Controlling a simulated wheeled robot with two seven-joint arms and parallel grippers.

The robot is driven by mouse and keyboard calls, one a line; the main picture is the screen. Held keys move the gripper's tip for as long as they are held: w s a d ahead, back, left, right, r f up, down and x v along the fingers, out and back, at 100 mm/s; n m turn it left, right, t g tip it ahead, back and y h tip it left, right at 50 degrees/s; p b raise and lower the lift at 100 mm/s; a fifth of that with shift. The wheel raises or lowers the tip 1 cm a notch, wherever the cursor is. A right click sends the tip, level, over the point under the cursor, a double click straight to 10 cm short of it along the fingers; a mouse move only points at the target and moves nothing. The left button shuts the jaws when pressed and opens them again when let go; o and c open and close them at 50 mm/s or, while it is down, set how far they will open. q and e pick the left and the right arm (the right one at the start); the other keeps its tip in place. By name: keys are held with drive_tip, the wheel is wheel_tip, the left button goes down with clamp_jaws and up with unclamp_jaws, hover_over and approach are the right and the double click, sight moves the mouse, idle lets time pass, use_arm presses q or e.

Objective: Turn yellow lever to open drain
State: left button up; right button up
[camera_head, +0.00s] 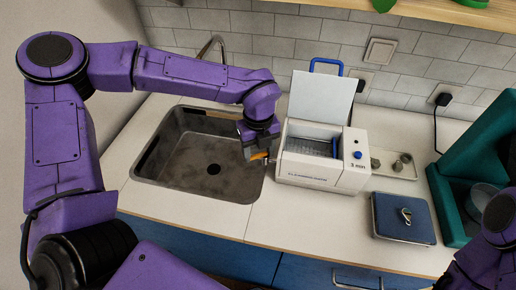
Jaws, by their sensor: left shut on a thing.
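A white box-shaped cleaning bath (325,172) stands on the counter right of the sink, with its lid (321,98) raised and a blue-grey basket inside. The yellow lever (259,156) is at the bath's left side, by the sink's right rim, and only a small orange-yellow part shows. My left gripper (257,150) is at the lever, shut on it, and its fingers hide most of it. My right arm shows at the lower right edge, but I cannot make out its gripper.
The steel sink (170,180) with a dark drain hole lies left of the bath. A blue scale-like box (403,218) sits to the right, with a tray of small metal pieces (395,163) behind it. A teal stand (453,200) fills the right side. The front counter is clear.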

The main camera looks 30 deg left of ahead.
use_arm(q)
drive_tip(key=m, duration=0.1)
drive_tip(key=m+p, duration=0.2)
drive_tip(key=shift+w+a+r, duration=0.15)
drive_tip(key=shift+w+a, duration=0.05)
drive_tip(key=shift+w, duration=0.05)
drive_tip(key=shift+w+a+m+p, duration=0.1)
drive_tip(key=shift+w+m+p, duration=0.1)
drive_tip(key=shift+m+p, duration=0.55)
drive_tip(key=shift+w+a+m+p, duration=0.15)
drive_tip(key=shift+m+p, duration=0.3)
drive_tip(key=shift+m, duration=0.6)
drive_tip(key=shift+d, duration=0.1)
drive_tip(key=o, duration=0.8)
drive_tip(key=shift+f, duration=0.2)
wheel_tip(320, 180, up, 11)
drive_tip(key=shift+f+b, duration=0.2)
drive_tip(key=shift+b, duration=0.95)
